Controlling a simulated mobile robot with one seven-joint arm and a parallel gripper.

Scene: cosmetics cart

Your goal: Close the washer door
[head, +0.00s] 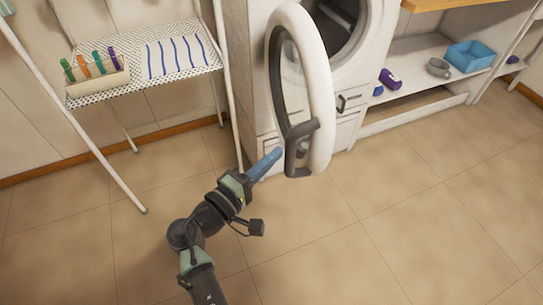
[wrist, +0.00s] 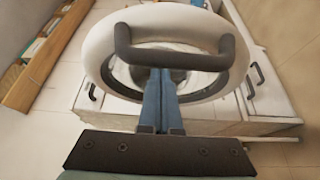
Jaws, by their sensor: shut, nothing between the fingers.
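The washer door (head: 318,85) is a thick white ring with a dark inner rim, standing open and swung out from the white washer (head: 378,45). The washer's round opening (head: 335,25) shows behind it. A dark grey handle (head: 300,145) sits low on the door in the head view. In the wrist view the door (wrist: 95,50) fills the upper middle, with the handle (wrist: 185,60) across it. My gripper (head: 277,154) has blue fingers, shut and empty, just left of the handle. In the wrist view the fingertips (wrist: 160,72) appear at the handle's lower edge; contact cannot be told.
At right, a low shelf (head: 410,65) holds a purple jar (head: 390,79), a grey cup (head: 438,68) and a blue bin (head: 470,56). The tiled floor (head: 400,200) in front is clear.

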